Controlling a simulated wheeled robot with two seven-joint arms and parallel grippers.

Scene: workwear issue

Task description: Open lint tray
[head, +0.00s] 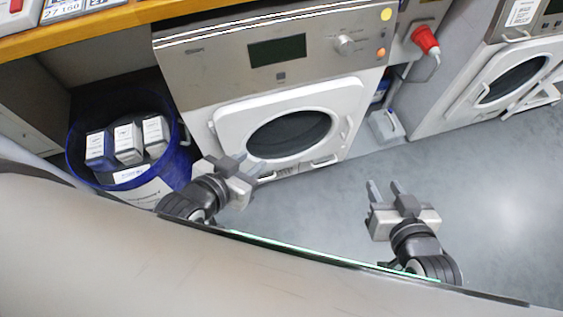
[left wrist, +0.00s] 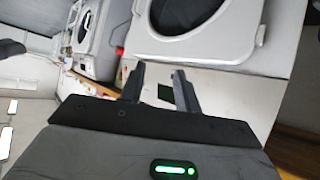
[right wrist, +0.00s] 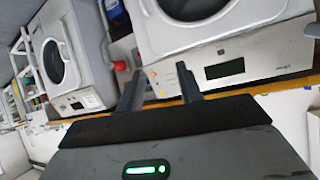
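The dryer (head: 290,50) stands in front of me, with its round door (head: 290,132) shut. I cannot make out the lint tray clearly; small grey fittings and a label (head: 285,171) show at the dryer's lower front, under the door. My left gripper (head: 250,165) is open and empty in front of the lower left of the dryer; its spread fingers also show in the left wrist view (left wrist: 160,82). My right gripper (head: 385,187) is open and empty above the floor, right of the dryer's lower front. Its fingers show apart in the right wrist view (right wrist: 160,82).
A blue bin (head: 80,165) with several boxes stands left of the dryer. A second machine (head: 480,90) is at the right. A red plug (head: 425,40) is on the wall between them. A wooden shelf edge (head: 90,28) runs at upper left. The grey floor (head: 490,200) at right is clear.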

